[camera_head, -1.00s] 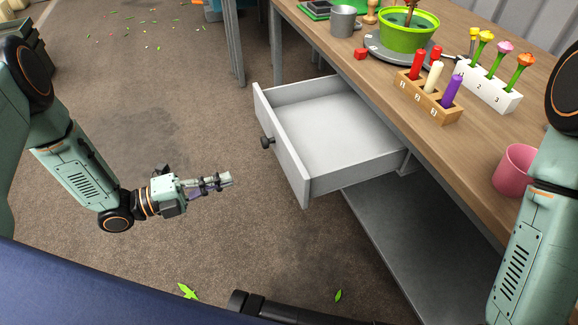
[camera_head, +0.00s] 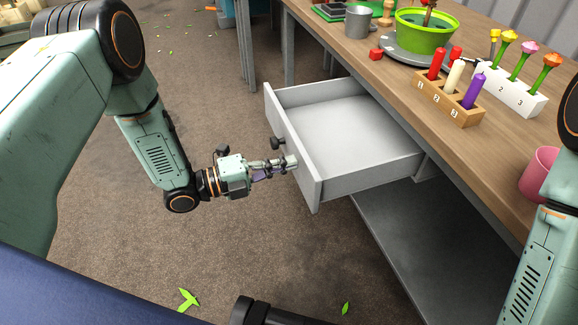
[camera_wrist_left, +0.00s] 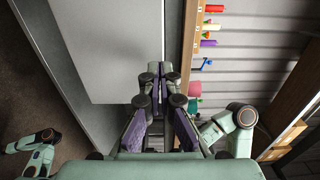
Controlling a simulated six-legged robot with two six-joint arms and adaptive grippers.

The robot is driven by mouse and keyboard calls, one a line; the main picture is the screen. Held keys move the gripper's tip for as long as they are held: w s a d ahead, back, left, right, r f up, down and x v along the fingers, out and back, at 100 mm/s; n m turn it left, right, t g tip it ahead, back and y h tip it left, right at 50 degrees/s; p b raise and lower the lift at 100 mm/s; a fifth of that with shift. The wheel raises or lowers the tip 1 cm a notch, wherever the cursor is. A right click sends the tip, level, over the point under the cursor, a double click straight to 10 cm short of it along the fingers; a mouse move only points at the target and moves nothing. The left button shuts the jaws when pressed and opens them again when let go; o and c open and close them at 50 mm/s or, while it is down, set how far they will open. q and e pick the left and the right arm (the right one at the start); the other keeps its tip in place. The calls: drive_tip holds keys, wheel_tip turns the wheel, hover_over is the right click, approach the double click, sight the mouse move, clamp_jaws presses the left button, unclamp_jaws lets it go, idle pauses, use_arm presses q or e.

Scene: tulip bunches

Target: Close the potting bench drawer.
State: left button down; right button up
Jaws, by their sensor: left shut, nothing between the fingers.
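The white potting bench drawer (camera_head: 345,135) stands pulled out from under the wooden bench (camera_head: 400,80), and it is empty. Its front panel (camera_head: 293,150) faces left and carries a dark round knob (camera_head: 278,143). My left gripper (camera_head: 290,162) is shut and empty, with its fingertips at the front panel just below and right of the knob. I cannot tell whether they touch it. In the left wrist view the shut fingers (camera_wrist_left: 160,85) point toward the pale drawer (camera_wrist_left: 110,50). My right arm shows at the right edge, but its gripper is out of view.
On the bench are a green flower pot (camera_head: 425,32), a grey cup (camera_head: 358,21), a wooden block with coloured pegs (camera_head: 447,103), a white numbered flower stand (camera_head: 512,90) and a pink cup (camera_head: 540,175). A grey lower shelf (camera_head: 400,240) lies under the drawer. The floor left is open.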

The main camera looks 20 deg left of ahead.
use_arm(q)
drive_tip(key=shift+w+d, duration=0.35)
drive_tip(key=shift+d, duration=0.1)
use_arm(e)
drive_tip(key=shift+f, duration=0.15)
